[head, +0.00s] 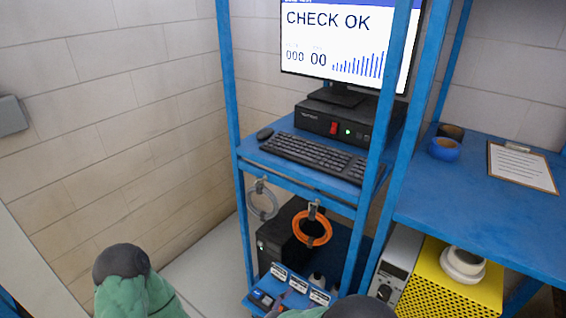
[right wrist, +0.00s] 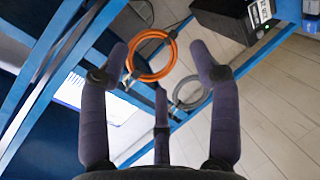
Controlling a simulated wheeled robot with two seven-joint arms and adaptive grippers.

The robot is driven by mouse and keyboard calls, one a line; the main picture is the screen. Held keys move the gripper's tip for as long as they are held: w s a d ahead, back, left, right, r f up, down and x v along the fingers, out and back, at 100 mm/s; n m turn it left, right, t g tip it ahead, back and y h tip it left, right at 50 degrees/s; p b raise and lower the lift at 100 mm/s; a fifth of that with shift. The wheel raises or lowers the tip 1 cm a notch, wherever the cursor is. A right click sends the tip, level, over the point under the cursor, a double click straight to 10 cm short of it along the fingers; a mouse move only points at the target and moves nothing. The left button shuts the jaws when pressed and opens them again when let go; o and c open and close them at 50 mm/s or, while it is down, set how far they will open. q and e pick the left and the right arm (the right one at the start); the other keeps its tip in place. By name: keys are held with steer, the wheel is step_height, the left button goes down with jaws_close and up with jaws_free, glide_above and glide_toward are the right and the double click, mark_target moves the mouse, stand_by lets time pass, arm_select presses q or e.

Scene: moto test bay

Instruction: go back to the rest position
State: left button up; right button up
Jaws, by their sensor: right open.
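My right gripper (right wrist: 160,65) is open in the right wrist view, its dark padded fingers spread apart with nothing between them. Behind the fingers hang an orange cable coil (right wrist: 139,72) and a grey cable coil (right wrist: 203,101); I cannot tell how far off they are. In the head view the orange coil (head: 313,243) and the grey coil (head: 262,214) hang from hooks below the keyboard shelf. In the head view I cannot make out the right gripper's fingers. My left gripper is not in view.
A blue rack (head: 228,90) holds a monitor (head: 345,30) reading CHECK OK, a black box (head: 335,120) and a keyboard (head: 305,155). A blue bench (head: 470,215) at right carries blue tape (head: 445,149) and a clipboard (head: 522,167). A yellow perforated box (head: 455,285) stands below. Floor at left is clear.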

steer(key=s+d+f+g+b, duration=0.1)
steer(key=s+d+f+g, duration=0.25)
steer(key=f, duration=0.35)
steer(key=s+d+f+g+b, duration=0.25)
steer(key=d+f+g, duration=0.2)
steer(key=f, duration=0.35)
steer(key=s+a+f+m+g+y+b, duration=0.35)
steer(key=s+f+g+y, duration=0.35)
steer(key=s+f, duration=0.55)
step_height(320, 180, down, 5)
steer(key=a+m+y+b, duration=0.2)
steer(key=m+y, duration=0.2)
steer(key=m, duration=0.1)
steer(key=w+d+f+m+t+b, duration=0.1)
steer(key=w+d+f+m+t, duration=0.2)
steer(key=w+d+f, duration=0.1)
steer(key=shift+d+f+m+y+b, duration=0.15)
steer(key=shift+m+y+b, duration=0.15)
steer(key=shift+m, duration=0.05)
